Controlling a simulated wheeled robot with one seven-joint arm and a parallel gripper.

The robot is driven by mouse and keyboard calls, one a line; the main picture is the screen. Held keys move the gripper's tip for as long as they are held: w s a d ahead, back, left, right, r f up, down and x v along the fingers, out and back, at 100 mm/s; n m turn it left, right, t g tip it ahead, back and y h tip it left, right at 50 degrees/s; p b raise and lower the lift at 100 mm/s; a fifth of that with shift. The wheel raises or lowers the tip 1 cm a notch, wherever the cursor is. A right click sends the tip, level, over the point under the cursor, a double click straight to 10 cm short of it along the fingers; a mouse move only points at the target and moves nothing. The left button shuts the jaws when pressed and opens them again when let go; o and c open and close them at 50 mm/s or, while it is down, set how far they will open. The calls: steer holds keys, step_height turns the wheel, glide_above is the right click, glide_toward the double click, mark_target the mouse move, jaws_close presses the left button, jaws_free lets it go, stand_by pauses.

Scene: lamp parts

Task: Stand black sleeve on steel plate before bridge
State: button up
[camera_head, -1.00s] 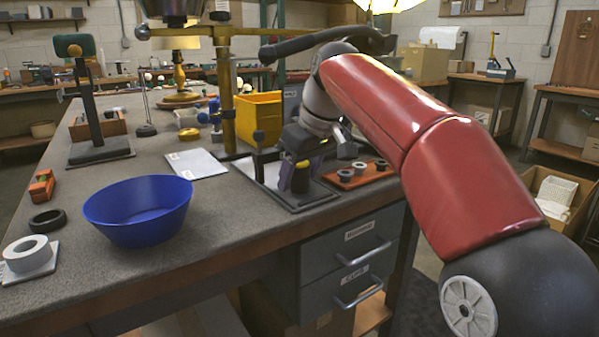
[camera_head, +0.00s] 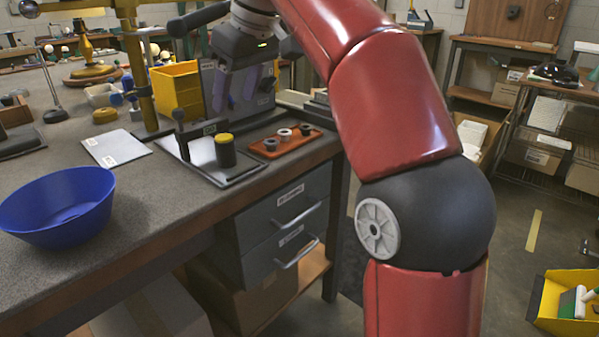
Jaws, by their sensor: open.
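The black sleeve (camera_head: 226,158) stands upright on the steel plate (camera_head: 243,174), with a yellow top showing. The plate is a flat, shiny sheet with a dark edge, near the front edge of the bench. A dark upright post with a knob (camera_head: 180,127) stands at the plate's left rear; I cannot tell clearly whether it is part of the bridge. My gripper (camera_head: 236,100) is open and empty, above and slightly right of the sleeve, apart from it. It hides part of what lies behind the plate.
An orange tray (camera_head: 293,146) with several small rings sits right of the plate. A blue bowl (camera_head: 58,205) stands at the left front, and a white sheet (camera_head: 115,148) lies left of the plate. A yellow bin (camera_head: 176,88) is behind. Drawers (camera_head: 275,215) hang below the bench edge.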

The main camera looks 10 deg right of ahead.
steer(key=s+d+f+m+t+h, duration=0.1)
steer(key=s+d+f+m, duration=0.3)
steer(key=s+f, duration=0.7)
steer(key=s+d+f+m+t+h, duration=0.1)
steer(key=s+d+f+m+h, duration=0.1)
steer(key=s+d+f+m, duration=0.3)
steer(key=s+d+f, duration=0.3)
steer(key=s+f, duration=0.4)
steer(key=f, duration=0.4)
steer(key=shift+f, duration=0.15)
